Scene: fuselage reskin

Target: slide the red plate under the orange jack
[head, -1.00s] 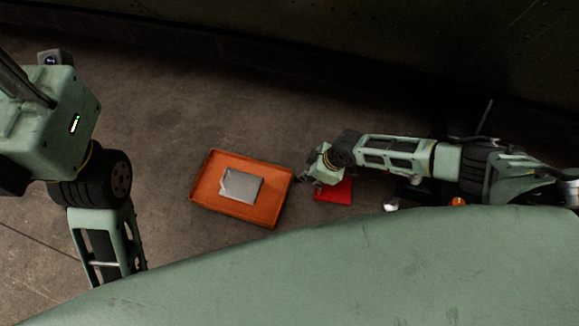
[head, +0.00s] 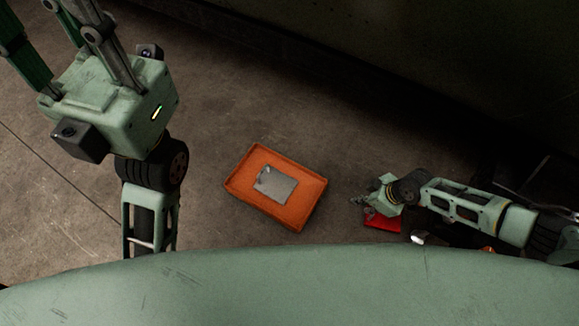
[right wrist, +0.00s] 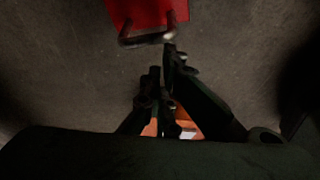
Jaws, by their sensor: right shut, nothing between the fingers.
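The red plate (head: 383,223) lies on the floor, partly hidden by my right gripper (head: 362,203) and wrist. In the right wrist view the red plate (right wrist: 146,12) is at the top, with a dark handle at its near edge. My right gripper (right wrist: 162,62) points past that handle, fingers together and empty; whether it touches the handle I cannot tell. A small orange thing (head: 488,249), mostly hidden by my body and arm, may be the orange jack. My left gripper (head: 62,40) is at the upper left, fingers apart, tips out of frame.
An orange tray (head: 236,184) with a grey sheet (head: 276,186) in it lies on the floor left of the red plate. A small bright object (head: 418,238) lies right of the plate. A dark wall runs along the back. Floor around the tray is clear.

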